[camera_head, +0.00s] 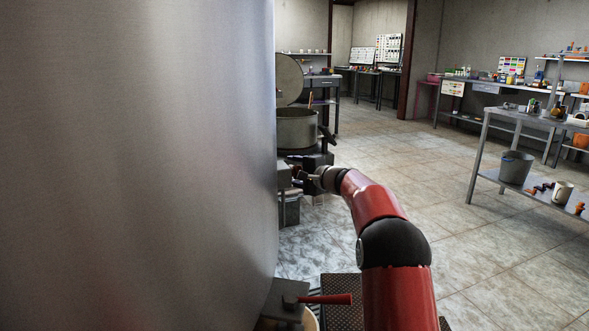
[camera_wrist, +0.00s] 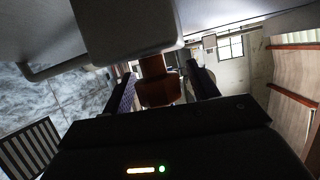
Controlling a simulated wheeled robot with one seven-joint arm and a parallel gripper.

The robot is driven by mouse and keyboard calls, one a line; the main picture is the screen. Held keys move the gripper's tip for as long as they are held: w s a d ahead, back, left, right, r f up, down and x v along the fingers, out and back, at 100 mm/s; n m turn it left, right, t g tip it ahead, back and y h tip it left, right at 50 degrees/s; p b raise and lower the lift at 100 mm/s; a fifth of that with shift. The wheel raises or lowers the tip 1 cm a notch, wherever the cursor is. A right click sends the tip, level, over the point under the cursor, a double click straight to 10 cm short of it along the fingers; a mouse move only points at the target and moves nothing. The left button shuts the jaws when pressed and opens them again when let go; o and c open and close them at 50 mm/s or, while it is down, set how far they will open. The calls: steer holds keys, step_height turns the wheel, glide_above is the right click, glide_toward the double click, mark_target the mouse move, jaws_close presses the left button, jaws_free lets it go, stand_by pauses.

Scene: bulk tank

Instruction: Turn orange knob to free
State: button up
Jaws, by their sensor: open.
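In the wrist view, the orange-brown knob (camera_wrist: 160,90) sticks out from a grey box (camera_wrist: 128,30). My gripper (camera_wrist: 163,88) has one finger on each side of the knob, with the jaws open. I cannot tell whether either finger touches it. In the head view, my gripper (camera_head: 304,178) is at the right edge of the large metal tank (camera_head: 140,160), beside a small grey box (camera_head: 284,174). The knob is small and mostly hidden there, and its setting cannot be read.
A red lever (camera_head: 325,299) on a grey block sticks out near the bottom of the head view. A steel pot (camera_head: 297,130) with a raised lid (camera_head: 289,80) stands beyond my gripper. A metal table (camera_head: 520,118) with a bucket (camera_head: 516,167) is at right. The tiled floor between is clear.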

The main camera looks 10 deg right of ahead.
steer(key=shift+w+a, duration=0.15)
steer(key=shift+w, duration=0.05)
steer(key=shift+c, duration=0.5)
steer(key=c, duration=0.9)
steer(key=shift+f+b, duration=0.15)
steer(key=shift+b, duration=0.25)
steer(key=shift+f+b, duration=0.1)
steer(key=shift+b, duration=0.4)
steer(key=b, duration=0.2)
steer(key=shift+f+t+y+b, duration=0.1)
steer(key=shift+t+y+b, duration=0.2)
steer(key=shift+t+b, duration=0.1)
steer(key=shift+n+b, duration=0.3)
steer(key=shift+b, duration=0.3)
steer(key=shift+r+b, duration=0.3)
steer(key=shift+b, duration=0.1)
steer(key=shift+r, duration=0.15)
